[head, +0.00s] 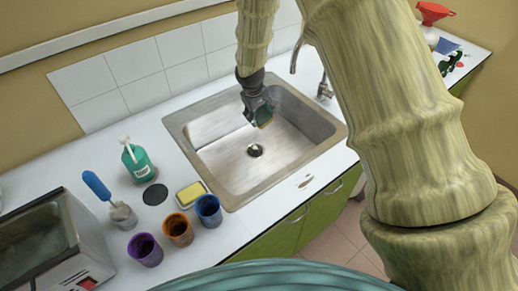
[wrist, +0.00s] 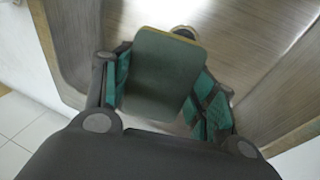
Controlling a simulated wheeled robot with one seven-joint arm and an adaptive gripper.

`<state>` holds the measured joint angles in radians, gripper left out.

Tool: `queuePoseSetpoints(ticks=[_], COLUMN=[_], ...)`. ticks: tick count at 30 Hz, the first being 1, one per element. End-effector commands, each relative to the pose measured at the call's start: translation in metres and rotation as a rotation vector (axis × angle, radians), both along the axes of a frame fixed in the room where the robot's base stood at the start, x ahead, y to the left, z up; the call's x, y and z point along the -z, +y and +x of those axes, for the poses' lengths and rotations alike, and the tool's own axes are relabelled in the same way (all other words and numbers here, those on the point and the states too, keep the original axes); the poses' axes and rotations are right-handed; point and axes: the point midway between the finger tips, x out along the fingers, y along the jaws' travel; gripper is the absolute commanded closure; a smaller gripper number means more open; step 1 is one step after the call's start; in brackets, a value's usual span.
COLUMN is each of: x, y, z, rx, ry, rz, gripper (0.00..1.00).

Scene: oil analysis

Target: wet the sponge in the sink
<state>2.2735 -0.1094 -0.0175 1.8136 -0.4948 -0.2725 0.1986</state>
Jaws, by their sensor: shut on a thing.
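My gripper (head: 257,110) is over the sink (head: 222,158) in the head view, shut on a sponge (head: 265,117). In the wrist view the sponge (wrist: 160,75) shows a flat dark green face and a thin yellowish edge, with a green-padded finger of my gripper (wrist: 162,90) on each side. The steel sink basin (wrist: 240,45) lies beyond it. The drain (head: 255,150) is visible at the bottom of the basin. The faucet (head: 324,90) stands at the sink's back edge; part of it is hidden by my arm. I see no water running.
Left of the sink stand a yellow block in a dish (head: 192,193), blue (head: 208,210), orange (head: 178,230) and purple (head: 145,250) cups, a green bottle (head: 138,163) and a blue-handled brush (head: 108,195). A metal appliance (head: 45,245) is at far left. My arm covers the right side.

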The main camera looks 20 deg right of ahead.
Motion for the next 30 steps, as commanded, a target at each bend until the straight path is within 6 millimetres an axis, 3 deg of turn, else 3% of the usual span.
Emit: queuePoseSetpoints(ticks=[18,30], x=[-0.040,-0.040], y=[0.000,0.000], z=[0.000,0.000], rx=[0.000,0.000], ry=[0.000,0.000], rz=[0.000,0.000], gripper=[0.62,0.62])
